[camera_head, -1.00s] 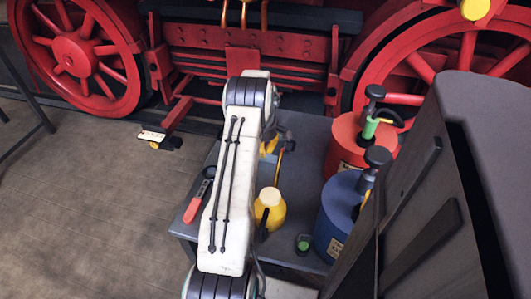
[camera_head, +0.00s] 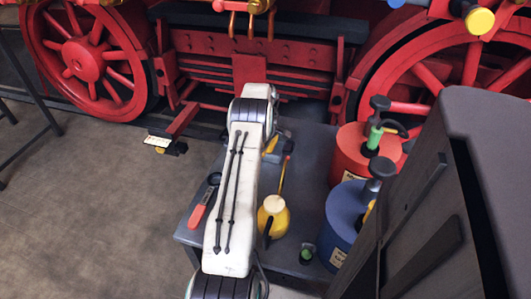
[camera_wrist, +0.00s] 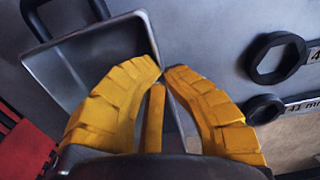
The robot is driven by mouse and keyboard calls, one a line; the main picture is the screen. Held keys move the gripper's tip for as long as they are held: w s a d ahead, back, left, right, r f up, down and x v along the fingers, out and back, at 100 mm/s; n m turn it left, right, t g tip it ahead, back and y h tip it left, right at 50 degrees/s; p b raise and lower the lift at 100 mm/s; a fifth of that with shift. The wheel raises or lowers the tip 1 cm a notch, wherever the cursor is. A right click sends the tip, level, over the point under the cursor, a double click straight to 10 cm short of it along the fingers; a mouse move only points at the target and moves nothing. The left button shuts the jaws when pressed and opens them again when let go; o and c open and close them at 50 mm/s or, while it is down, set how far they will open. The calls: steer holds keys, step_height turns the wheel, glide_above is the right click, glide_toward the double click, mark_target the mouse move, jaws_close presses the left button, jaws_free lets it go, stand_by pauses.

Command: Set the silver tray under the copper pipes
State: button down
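The silver tray (camera_wrist: 85,58) is a shallow metal pan with a dark handle, at the upper left of the wrist view. Its right rim runs between the yellow fingertips of my gripper (camera_wrist: 163,72). The tips are almost together and look closed on that rim. In the head view my arm hides the tray and most of the gripper; a little yellow (camera_head: 269,145) shows beyond the arm. The copper pipes (camera_head: 252,8) are at the top of the head view, above the red engine beam. Their upper parts are cut off.
A grey table (camera_head: 308,148) carries a red canister (camera_head: 352,155), a blue canister (camera_head: 338,215), a yellow bottle (camera_head: 272,217) and a red-handled tool (camera_head: 198,214). Labelled ring-ended tools (camera_wrist: 256,70) are at right in the wrist view. A dark cabinet (camera_head: 480,190) stands right; floor is clear left.

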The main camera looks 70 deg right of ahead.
steer(key=shift+w+d+f, duration=0.15)
steer(key=shift+w+d, duration=0.5)
steer(key=shift+d, duration=0.15)
stand_by(0.4)
steer(key=c, duration=1.3)
jaws_free()
steer(key=shift+c, duration=0.2)
step_height(320, 180, up, 12)
